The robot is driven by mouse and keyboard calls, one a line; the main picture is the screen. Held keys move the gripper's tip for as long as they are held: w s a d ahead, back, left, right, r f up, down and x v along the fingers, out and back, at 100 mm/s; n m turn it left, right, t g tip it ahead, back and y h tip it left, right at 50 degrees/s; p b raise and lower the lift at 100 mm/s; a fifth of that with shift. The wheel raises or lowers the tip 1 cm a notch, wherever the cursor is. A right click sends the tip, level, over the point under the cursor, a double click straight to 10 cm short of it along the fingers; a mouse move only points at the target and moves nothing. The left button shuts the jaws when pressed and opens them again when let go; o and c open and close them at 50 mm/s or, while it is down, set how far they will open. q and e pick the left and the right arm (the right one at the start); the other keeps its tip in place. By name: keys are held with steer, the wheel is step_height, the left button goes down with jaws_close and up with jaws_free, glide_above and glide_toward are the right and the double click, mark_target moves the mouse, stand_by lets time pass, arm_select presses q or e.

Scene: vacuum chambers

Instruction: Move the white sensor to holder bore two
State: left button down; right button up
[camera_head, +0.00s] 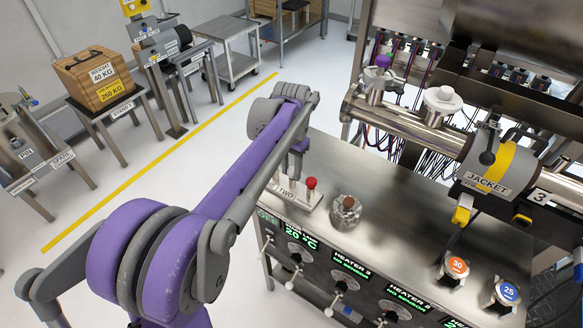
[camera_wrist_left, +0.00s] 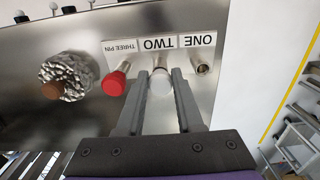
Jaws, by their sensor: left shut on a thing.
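Bore one (camera_wrist_left: 203,66) shows an open metal tube. A red-capped piece (camera_wrist_left: 114,83) stands in the bore by the THREE PIN label. In the head view the holder (camera_head: 305,200) is partly behind my left arm, which hides the white sensor. My right gripper is not in view.
A foil-wrapped piece (camera_head: 345,212) stands on the steel bench (camera_head: 385,235) right of the holder. Orange 30 (camera_head: 456,267) and blue 25 (camera_head: 507,292) caps stand farther right. The jacketed pipe (camera_head: 488,170) runs behind the bench.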

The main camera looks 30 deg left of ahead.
arm_select(q)
steer(key=shift+f, duration=0.25)
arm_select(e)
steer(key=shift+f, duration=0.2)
arm_select(q)
steer(key=shift+c, duration=2.4)
jaws_free()
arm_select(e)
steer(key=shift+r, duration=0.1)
arm_select(q)
steer(key=shift+r+p, duration=1.7)
steer(key=shift+r, duration=1.8)
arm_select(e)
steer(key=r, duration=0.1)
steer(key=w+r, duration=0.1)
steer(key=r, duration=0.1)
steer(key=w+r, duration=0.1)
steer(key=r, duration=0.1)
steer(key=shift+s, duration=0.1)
arm_select(q)
steer(key=s+d+f+t, duration=0.3)
steer(key=s+d+f, duration=0.1)
steer(key=s, duration=0.5)
steer(key=s+d+f+n+t, duration=0.1)
steer(key=s+d+f, duration=0.3)
steer(key=s, duration=0.6)
steer(key=shift+d+t, duration=0.9)
steer(key=shift+d, duration=0.3)
